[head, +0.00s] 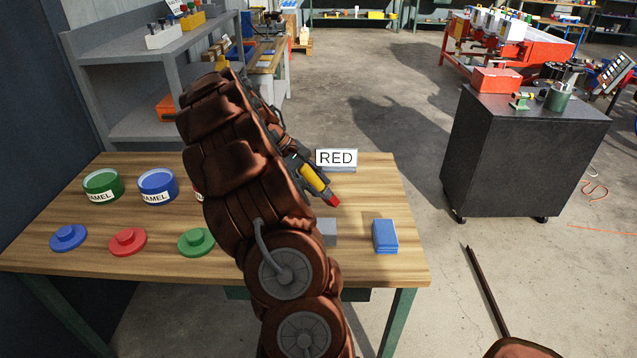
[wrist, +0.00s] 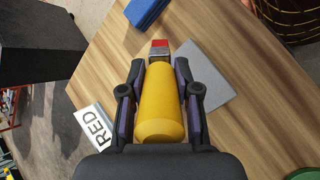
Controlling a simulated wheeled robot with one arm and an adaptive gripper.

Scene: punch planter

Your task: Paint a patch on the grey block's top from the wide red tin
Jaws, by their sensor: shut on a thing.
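My gripper (head: 306,168) is shut on a paintbrush with a yellow handle (head: 313,178). In the wrist view the gripper (wrist: 160,70) holds the handle (wrist: 160,105) between its fingers, and the red tip (wrist: 159,43) points away from me. The grey block (head: 328,232) is partly hidden behind my arm. In the wrist view the block (wrist: 208,75) lies just right of the tip; I cannot tell whether they touch. I see no red on the visible part of its top. The wide red tin cannot be made out; my arm covers most of a third tin.
A green tin (head: 103,186) and a blue tin (head: 158,186) stand on the bench's left. Blue (head: 68,238), red (head: 127,242) and green (head: 196,242) lids lie in front. A blue block (head: 385,236) lies right of the grey one. A RED sign (head: 336,158) stands behind.

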